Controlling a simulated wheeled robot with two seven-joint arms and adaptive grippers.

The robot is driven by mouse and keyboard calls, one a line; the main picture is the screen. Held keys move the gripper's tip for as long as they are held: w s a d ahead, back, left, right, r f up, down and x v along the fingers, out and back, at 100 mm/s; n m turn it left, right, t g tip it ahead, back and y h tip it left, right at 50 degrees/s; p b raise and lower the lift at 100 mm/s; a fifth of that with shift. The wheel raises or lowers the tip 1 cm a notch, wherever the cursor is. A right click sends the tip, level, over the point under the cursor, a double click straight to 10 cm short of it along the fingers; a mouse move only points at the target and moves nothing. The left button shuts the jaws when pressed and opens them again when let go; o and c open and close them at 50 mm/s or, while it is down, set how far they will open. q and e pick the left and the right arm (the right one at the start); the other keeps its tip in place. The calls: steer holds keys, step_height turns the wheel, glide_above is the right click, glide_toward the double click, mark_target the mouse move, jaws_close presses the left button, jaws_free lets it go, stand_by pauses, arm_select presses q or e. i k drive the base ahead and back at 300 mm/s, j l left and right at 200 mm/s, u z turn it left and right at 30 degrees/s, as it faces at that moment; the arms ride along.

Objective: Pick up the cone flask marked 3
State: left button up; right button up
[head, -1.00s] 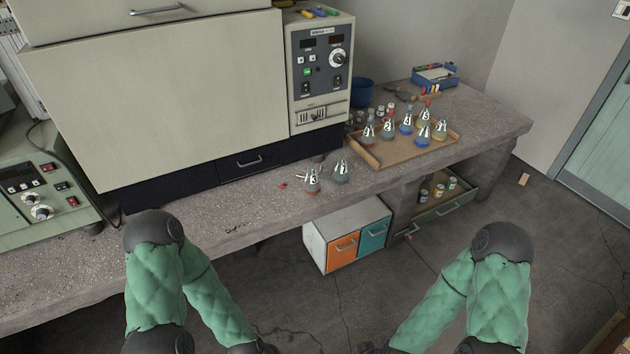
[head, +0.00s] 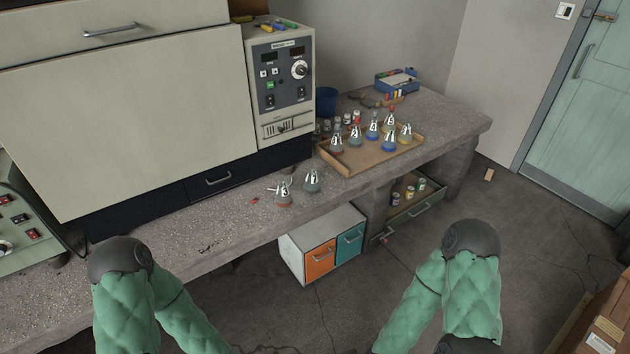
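A cone flask (head: 284,196) with reddish contents stands upright near the bench's front edge, below the big cabinet. Its mark reads as 3 in the earlier frame and is hard to read now. A grey-blue cone flask (head: 312,184) stands just right of and behind it. Several more marked cone flasks, with red, blue and yellow contents, stand in a brown tray (head: 349,171) further right. My two arms show at the bottom of the head view, well apart from the flasks. Both grippers are out of the picture.
The concrete bench (head: 240,222) has free room left of the front flasks. A large cabinet (head: 130,125) with a control panel stands behind them. A white drawer unit (head: 305,245) with orange and teal fronts is below the bench. Small bottles and a blue cup (head: 326,101) stand behind the tray.

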mark_target(284, 198)
steer(key=u, duration=0.65)
steer(key=i+l+u, duration=0.1)
steer(key=l+u, duration=0.2)
steer(key=u, duration=0.15)
steer(key=l+u, duration=0.6)
steer(key=u, duration=0.25)
steer(key=l+u, duration=0.3)
steer(key=u, duration=0.15)
steer(key=k+l+u, duration=0.15)
steer(key=u, duration=0.25)
steer(key=l, duration=0.15)
